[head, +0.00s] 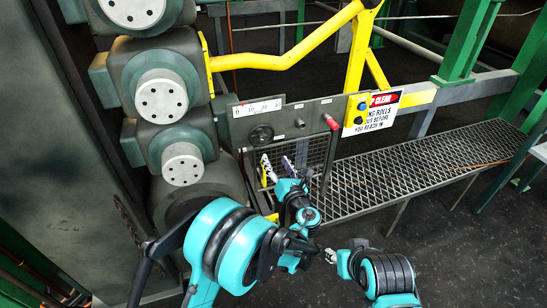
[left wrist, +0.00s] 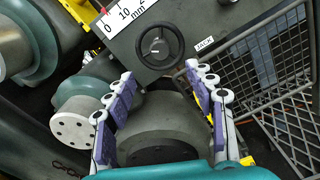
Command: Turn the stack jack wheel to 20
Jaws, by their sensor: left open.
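The stack jack wheel (head: 261,135) is a small dark handwheel on the grey panel. It also shows in the left wrist view (left wrist: 160,48), with a "JACK" label (left wrist: 205,43) to its right. A white scale plate (head: 257,108) marked 0, 10 and 20 sits above it; the reading is too small to tell. My left gripper (head: 276,164) is open and empty, just below the wheel in the head view. In the left wrist view its fingers (left wrist: 160,72) stand apart below the wheel, not around it. My right gripper (head: 331,256) is low in the head view, its fingers too small to judge.
A mesh guard (left wrist: 275,85) is right of the wheel. Grey rolls (head: 183,163) are close on the left.

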